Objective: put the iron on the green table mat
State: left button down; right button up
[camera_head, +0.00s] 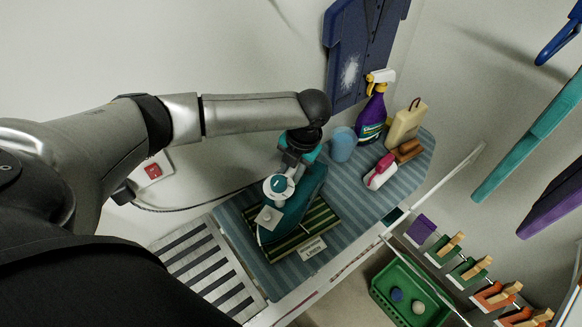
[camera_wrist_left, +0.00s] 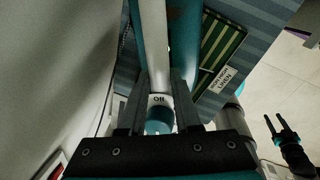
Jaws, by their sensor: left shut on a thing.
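The teal and white iron (camera_head: 306,196) is over the green striped mat (camera_head: 320,220) on the ironing board. In the left wrist view the iron (camera_wrist_left: 185,45) runs up between the fingers, with the mat (camera_wrist_left: 218,50) to its right. My left gripper (camera_head: 293,158) is shut on the iron; its fingers also show in the left wrist view (camera_wrist_left: 158,100). The iron hides much of the mat. I cannot tell whether it touches the mat. My right gripper (camera_wrist_left: 281,130) appears at the lower right of the left wrist view, empty, fingers apart.
The blue striped board (camera_head: 350,200) also holds a blue cup (camera_head: 343,144), a purple spray bottle (camera_head: 373,115), a beige bottle (camera_head: 405,125), a brown brush (camera_head: 408,151) and a pink and white item (camera_head: 381,172). A slatted rest (camera_head: 205,265) is at the left end. A green basket (camera_head: 385,300) stands below.

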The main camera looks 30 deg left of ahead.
aim_at(299, 194)
pick_arm(q)
jog(key=shift+w, duration=0.15)
jog(key=c, duration=0.6)
grip_release()
jog(key=shift+f, duration=0.1)
jog(key=r, duration=0.4)
jog(key=d+r, duration=0.1)
jog(key=r, duration=0.3)
jog(key=d+r, duration=0.1)
jog(key=r, duration=0.3)
jog(key=shift+d, duration=0.2)
